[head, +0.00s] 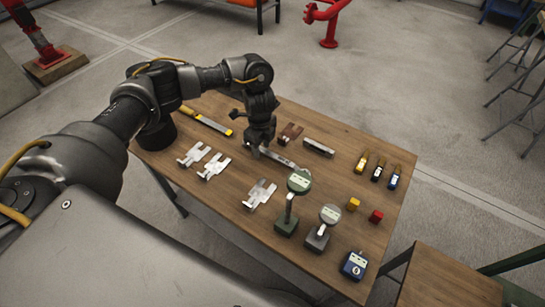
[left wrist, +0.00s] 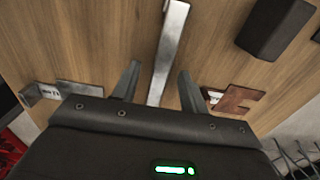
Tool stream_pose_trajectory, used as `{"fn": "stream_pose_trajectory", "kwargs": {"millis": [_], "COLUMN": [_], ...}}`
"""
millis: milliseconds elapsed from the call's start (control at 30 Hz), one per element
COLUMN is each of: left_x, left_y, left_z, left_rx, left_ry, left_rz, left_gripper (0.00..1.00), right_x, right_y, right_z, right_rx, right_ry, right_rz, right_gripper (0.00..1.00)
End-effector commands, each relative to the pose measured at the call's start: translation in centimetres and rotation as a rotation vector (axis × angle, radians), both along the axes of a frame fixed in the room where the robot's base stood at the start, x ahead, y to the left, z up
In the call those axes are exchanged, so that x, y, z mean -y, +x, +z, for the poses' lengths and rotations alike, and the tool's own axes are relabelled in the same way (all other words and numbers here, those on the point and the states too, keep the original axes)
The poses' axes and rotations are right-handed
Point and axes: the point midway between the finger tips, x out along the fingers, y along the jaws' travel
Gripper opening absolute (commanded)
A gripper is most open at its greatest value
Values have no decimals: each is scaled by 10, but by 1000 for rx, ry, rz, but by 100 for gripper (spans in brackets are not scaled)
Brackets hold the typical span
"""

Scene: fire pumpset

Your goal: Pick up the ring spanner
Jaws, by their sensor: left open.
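The ring spanner (head: 284,161) is a long silver bar lying on the wooden table (head: 330,185), its far right end near the green-based stand. My left gripper (head: 258,148) is low over the spanner's left end and points down. In the left wrist view the silver shank of the spanner (left wrist: 168,48) runs between the two open fingers (left wrist: 160,68), with a gap on each side. The near end of the spanner is hidden by the gripper body. My right gripper is not in view.
A silver bracket (head: 260,195), a green stand (head: 288,218) and a grey stand (head: 318,236) are in front. A yellow-ended tool (head: 207,123) lies left.

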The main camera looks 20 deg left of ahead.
Motion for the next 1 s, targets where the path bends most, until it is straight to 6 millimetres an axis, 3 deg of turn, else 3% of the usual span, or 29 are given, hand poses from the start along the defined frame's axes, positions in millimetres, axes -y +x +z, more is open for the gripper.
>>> {"fn": "stream_pose_trajectory", "kwargs": {"millis": [200,533,1000], "left_x": [0,0,1], "left_y": [0,0,1], "left_z": [0,1,9], "left_rx": [1,0,3], "left_ry": [0,0,-1], "left_rz": [0,0,-1], "left_gripper": [41,0,0], "right_x": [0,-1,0], "right_y": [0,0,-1], "right_z": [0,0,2], "right_rx": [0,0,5], "right_ry": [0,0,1], "right_rz": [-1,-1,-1], "right_gripper": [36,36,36]}}
